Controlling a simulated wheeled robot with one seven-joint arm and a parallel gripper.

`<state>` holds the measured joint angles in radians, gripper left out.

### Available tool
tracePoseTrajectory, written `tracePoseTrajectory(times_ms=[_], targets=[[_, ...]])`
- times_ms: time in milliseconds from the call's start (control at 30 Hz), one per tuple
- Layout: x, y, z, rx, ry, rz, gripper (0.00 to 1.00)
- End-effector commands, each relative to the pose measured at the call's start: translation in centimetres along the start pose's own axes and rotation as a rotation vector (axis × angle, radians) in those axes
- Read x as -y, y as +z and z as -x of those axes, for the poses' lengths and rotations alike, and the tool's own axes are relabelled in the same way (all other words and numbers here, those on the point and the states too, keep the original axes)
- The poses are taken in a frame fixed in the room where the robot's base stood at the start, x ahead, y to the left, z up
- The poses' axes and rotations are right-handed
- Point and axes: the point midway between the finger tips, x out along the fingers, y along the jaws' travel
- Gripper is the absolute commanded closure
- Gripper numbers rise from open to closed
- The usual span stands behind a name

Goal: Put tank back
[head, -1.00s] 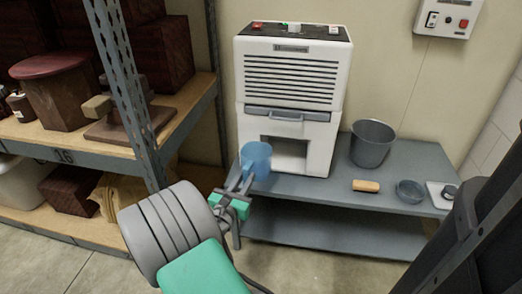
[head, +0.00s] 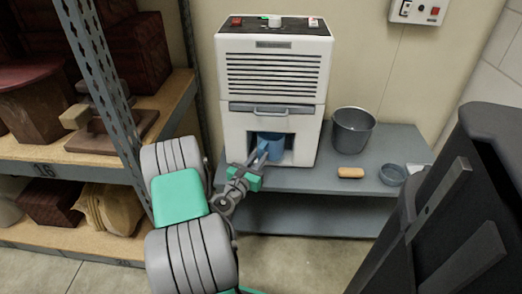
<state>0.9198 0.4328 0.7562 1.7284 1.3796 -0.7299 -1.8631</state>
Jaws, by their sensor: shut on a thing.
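The blue translucent tank (head: 272,143) is in the opening at the lower front of the white dehumidifier-like machine (head: 274,90). It seems at least partly inside the bay; how deep it sits I cannot tell. My gripper (head: 260,158) reaches in from the lower left and is shut on the tank's near side. The fingers cover part of the tank. The machine stands on a grey shelf bench and has a grey handle strip above the opening.
A grey bucket (head: 352,132), a tan block (head: 350,173) and a small grey bowl (head: 392,174) stand right of the machine on the grey bench (head: 310,181). A metal rack (head: 95,90) with wooden objects is close on the left. A dark structure fills the right foreground.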

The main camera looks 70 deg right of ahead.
Motion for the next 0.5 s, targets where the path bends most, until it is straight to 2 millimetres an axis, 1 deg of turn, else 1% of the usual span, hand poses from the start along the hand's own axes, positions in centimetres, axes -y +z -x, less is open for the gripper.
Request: tracePoseTrajectory(times_ms=[33, 100, 200, 367, 400, 433, 500], targets=[[-0.4, -0.4, -1.4, 0.003, -0.004, -0.005, 1.0], [-1.1, -0.4, -3.1, 0.002, -0.004, -0.005, 1.0], [-1.8, -0.4, -4.6, 0.001, -0.002, -0.002, 1.0], [-2.5, -0.3, -6.2, 0.001, -0.002, -0.001, 1.0], [-2.6, -1.1, -6.5, -0.001, -0.001, 0.001, 1.0], [-2.6, -2.2, -6.3, -0.003, 0.0, 0.004, 1.0], [-2.6, -3.6, -6.3, -0.002, 0.0, 0.003, 1.0]])
